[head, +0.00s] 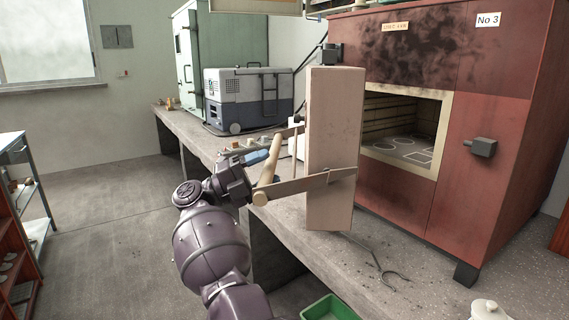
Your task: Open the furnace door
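The red furnace (480,130) stands on the bench at the right. Its square opening (400,145) shows a brick-lined inside. The furnace door (333,150), a thick pale pinkish slab, stands swung out from the left side of the opening. Two flat metal brackets reach left from it and carry a round wooden handle (269,161). My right gripper (250,181) is at this handle, on its left side. Its fingertips are partly hidden against the handle, so I cannot tell whether they are closed around it. My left gripper is not in view.
A grey portable cooler (250,95) and a pale green cabinet (190,60) stand farther back on the bench (300,225). Thin metal tongs (380,265) lie below the door. A green tray (328,308) is at the bottom edge.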

